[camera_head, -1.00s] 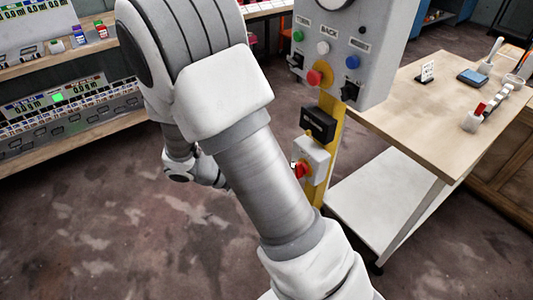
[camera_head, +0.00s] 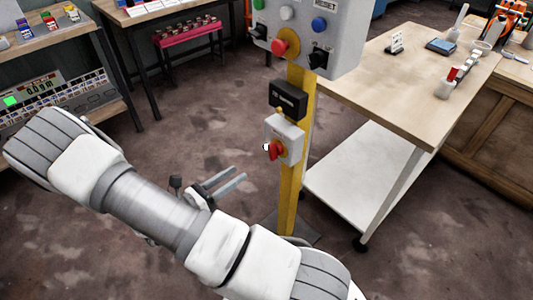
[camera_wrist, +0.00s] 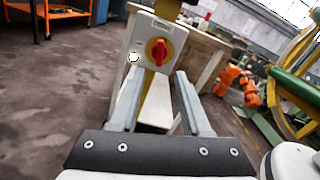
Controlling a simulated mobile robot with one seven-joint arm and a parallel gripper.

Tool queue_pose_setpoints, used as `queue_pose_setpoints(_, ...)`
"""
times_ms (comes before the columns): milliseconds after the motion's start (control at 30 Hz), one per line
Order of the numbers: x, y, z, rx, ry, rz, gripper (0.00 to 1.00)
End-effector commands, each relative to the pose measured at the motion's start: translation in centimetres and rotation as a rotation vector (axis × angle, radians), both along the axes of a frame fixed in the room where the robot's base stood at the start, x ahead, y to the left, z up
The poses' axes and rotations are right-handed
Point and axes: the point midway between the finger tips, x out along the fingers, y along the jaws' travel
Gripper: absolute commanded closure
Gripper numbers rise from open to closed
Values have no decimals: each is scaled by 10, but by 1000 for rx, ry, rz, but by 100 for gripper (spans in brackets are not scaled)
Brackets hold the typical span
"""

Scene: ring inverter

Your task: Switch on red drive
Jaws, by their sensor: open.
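A red rotary switch (camera_head: 276,150) on a yellow backing sits on a light grey box (camera_head: 289,135), fixed to a yellow post (camera_head: 291,195). The wrist view shows the red switch (camera_wrist: 159,52) from the front, its handle roughly upright. My gripper (camera_head: 238,175) is open and empty, left of the post and a little lower than the switch, with its fingers pointing towards the post. In the wrist view my gripper (camera_wrist: 158,72) has a finger on either side, with the switch beyond and between the tips, apart from them. No label reading "red drive" is legible.
A grey control panel (camera_head: 345,35) with coloured buttons, including a red mushroom button (camera_head: 284,43), tops the post above a black box (camera_head: 288,99). A wooden table (camera_head: 385,85) with a lower white shelf (camera_head: 365,190) stands close on the right. Floor left of the post is clear.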

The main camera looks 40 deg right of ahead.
Motion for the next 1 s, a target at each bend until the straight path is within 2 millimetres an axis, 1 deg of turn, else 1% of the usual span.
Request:
queue_pose_setpoints(33,0,-13,-1,-2,0,-6,52)
queue_pose_setpoints(300,4,-72,-2,1,1,-5,52)
queue_pose_setpoints(500,8,-108,-1,1,-2,-4,52)
queue_pose_setpoints(600,9,-120,-1,1,-1,-2,52)
queue_pose_setpoints(700,9,-127,-1,1,-1,-2,52)
queue_pose_setpoints(1000,10,-130,0,2,-1,-1,52)
